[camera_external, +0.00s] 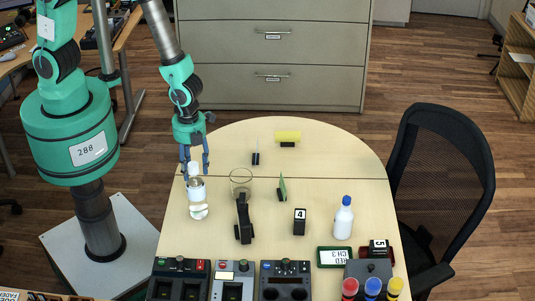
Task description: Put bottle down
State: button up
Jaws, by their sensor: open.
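A second bottle, white with a blue cap (343,219), stands upright at the right of the table, well away from my gripper.
A clear glass (241,183) and a black stand (243,220) are right of the clear bottle. Control boxes (233,281) line the front edge. A yellow block (288,136) sits at the back. A black chair (441,180) is at the right. The back left tabletop is clear.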

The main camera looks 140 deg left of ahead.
notch_tip(320, 180, up, 12)
jog(key=shift+f, duration=0.25)
dwell(0.3)
dwell(0.8)
jog(key=s+d+r+n+t, duration=0.1)
jog(key=d+r+n, duration=0.1)
jog(key=d+r, duration=0.65)
jog(key=s+d+r+n+t, duration=0.1)
jog(key=d+r+n+t, duration=0.15)
jog(key=r, duration=1.05)
jog(key=s+d+r+n+t, duration=0.2)
jog(key=s+d+r+n, duration=0.2)
jog(key=s+d+r, duration=0.7)
jog(key=v, duration=0.2)
jog(key=shift+s+r, duration=0.2)
jog(key=shift+s, duration=0.15)
jog(key=shift+f, duration=0.1)
